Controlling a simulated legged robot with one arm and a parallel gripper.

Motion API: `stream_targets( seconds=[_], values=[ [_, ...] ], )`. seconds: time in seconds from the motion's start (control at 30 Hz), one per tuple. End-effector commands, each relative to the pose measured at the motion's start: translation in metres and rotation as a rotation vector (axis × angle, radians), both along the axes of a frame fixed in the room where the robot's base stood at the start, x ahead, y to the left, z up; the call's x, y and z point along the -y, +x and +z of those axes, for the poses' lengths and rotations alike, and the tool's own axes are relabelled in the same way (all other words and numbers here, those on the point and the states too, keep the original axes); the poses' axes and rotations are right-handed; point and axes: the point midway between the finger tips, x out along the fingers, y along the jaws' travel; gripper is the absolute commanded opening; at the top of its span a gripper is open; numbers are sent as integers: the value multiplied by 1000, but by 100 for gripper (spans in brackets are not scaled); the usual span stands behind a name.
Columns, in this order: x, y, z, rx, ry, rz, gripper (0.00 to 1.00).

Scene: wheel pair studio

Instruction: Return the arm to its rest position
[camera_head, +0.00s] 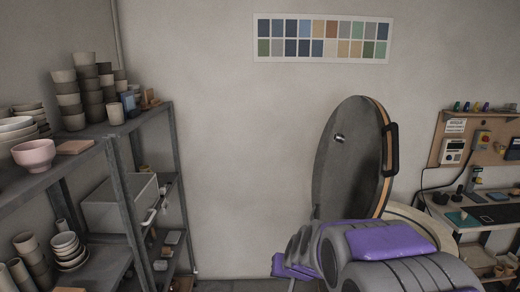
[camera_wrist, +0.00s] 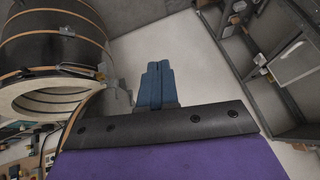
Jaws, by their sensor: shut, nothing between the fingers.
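My gripper (camera_wrist: 158,68) shows in the wrist view as two blue fingers pressed together, with nothing between them. It points out over a bare pale surface and touches nothing that I can see. My arm, in grey and purple, fills the lower right of the head view, in front of the kiln. The fingers cannot be made out in the head view.
The kiln's round lid (camera_head: 345,160) stands raised behind my arm; the kiln body (camera_wrist: 50,50) is left in the wrist view. Pottery shelves (camera_head: 110,190) stand at left, a workbench (camera_head: 480,212) at right. The wall between is bare below a colour chart (camera_head: 320,38).

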Motion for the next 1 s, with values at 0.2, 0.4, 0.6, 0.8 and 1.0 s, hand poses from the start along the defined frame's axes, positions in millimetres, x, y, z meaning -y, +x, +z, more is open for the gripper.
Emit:
stream_targets(
  seconds=[0.2, 0.4, 0.6, 0.8, 1.0],
  values=[
    [8, -105, 16, -186, -25, 68, 0],
    [28, -207, 23, -369, -71, 102, 0],
    [54, -307, 26, -549, -134, 106, 0],
    [71, -371, 25, -673, -182, 92, 0],
    [76, -387, 26, -703, -197, 86, 0]
  ],
)
